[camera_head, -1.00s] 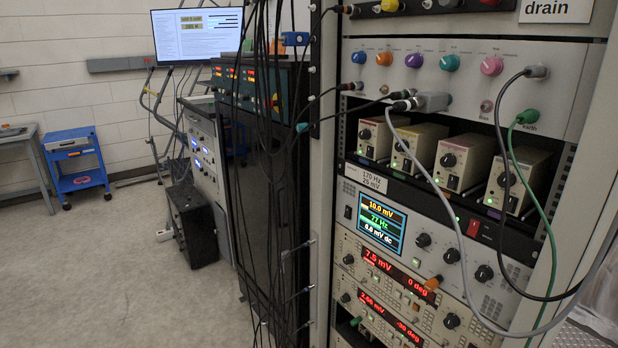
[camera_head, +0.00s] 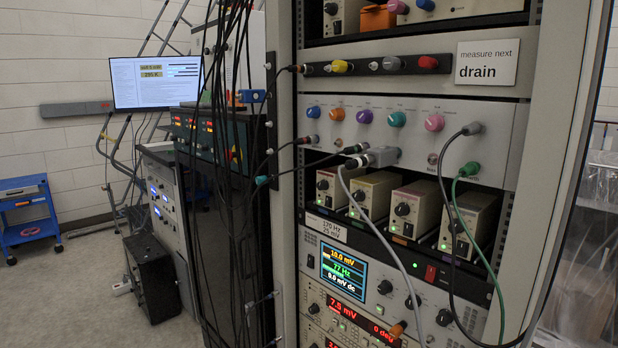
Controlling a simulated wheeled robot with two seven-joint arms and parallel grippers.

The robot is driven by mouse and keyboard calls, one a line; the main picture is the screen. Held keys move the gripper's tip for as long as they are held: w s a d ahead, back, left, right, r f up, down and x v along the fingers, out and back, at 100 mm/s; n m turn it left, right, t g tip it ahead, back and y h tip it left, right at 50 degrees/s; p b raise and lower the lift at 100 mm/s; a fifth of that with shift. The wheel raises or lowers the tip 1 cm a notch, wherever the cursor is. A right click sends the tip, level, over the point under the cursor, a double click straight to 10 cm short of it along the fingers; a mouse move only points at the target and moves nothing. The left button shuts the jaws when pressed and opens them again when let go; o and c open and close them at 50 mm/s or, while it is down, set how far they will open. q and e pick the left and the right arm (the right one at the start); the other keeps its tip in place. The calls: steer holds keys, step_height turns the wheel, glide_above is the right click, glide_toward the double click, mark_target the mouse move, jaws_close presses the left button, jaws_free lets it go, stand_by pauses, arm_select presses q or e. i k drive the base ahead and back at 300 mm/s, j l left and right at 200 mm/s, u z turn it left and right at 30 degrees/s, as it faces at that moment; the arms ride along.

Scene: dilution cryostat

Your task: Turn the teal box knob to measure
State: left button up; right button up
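The teal knob (camera_head: 397,119) is on the pale box panel (camera_head: 470,113) in the rack, right of centre in the head view. It is in a row between a purple knob (camera_head: 365,117) and a pink knob (camera_head: 434,122). A blue knob (camera_head: 313,112) and an orange knob (camera_head: 337,114) are further left in the row. The teal knob's pointer and its labels are too small to read. Neither of my grippers is in view, and nothing touches the knob.
A sign (camera_head: 488,63) reading "measure next drain" is above the panel. A grey connector (camera_head: 384,156) sits below the teal knob. Black and green (camera_head: 470,168) cables hang from the panel's right side. Several beige modules (camera_head: 413,208) and a lit display (camera_head: 343,268) are lower down.

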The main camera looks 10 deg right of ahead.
mark_target(397, 118)
steer(key=i+l+z, duration=0.3)
steer(key=i+l, duration=0.3)
steer(key=j+z, duration=0.2)
steer(key=z, duration=0.3)
steer(key=j+z, duration=0.25)
steer(key=z, duration=0.25)
steer(key=k+j+z, duration=0.1)
steer(key=z, duration=0.4)
steer(key=j, duration=0.1)
